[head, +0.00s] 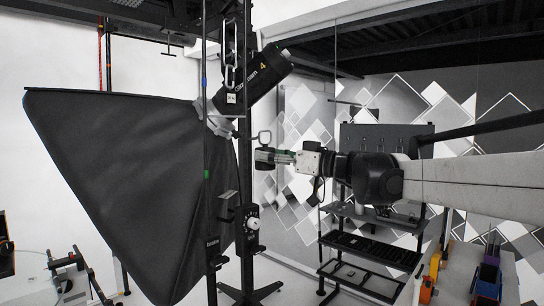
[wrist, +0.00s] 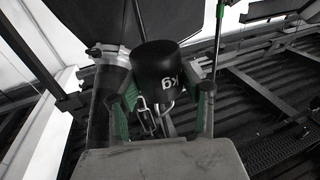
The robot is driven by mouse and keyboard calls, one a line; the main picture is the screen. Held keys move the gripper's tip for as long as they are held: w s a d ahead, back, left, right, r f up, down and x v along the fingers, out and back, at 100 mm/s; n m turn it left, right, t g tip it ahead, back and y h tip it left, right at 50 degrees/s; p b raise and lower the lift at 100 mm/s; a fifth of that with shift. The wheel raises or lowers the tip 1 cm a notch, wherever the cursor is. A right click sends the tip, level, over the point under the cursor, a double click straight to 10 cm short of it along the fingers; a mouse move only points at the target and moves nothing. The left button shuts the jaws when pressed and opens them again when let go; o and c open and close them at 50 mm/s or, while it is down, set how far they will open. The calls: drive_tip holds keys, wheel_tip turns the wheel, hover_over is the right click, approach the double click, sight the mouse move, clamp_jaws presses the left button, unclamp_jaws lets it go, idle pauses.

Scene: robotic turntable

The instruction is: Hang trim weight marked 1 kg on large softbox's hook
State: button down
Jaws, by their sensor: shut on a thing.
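The large softbox (head: 130,180) is a black, tapering fabric box at the left in the head view. Its narrow end meets a grey mount (head: 215,118) and a black lamp (head: 262,75). My gripper (head: 283,157) is shut on a black cylindrical weight (head: 264,155), held in the air right of the softbox mount. The weight also shows in the wrist view (wrist: 158,68) between green-padded fingers (wrist: 163,100). White "kg" lettering shows; the number is hidden. A metal loop (head: 264,137) stands above the weight. I cannot clearly make out the softbox's hook.
Thin upright poles (head: 206,200) and a black stand (head: 246,225) are close left of the weight. A dark shelf rack (head: 365,250) stands below my arm.

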drive_tip(key=shift+w+a+f, duration=0.1)
drive_tip(key=shift+w+a, duration=1.05)
drive_tip(key=shift+a, duration=0.05)
drive_tip(key=shift+w+a+f, duration=0.35)
drive_tip(key=shift+a, duration=0.05)
drive_tip(key=shift+b, duration=0.3)
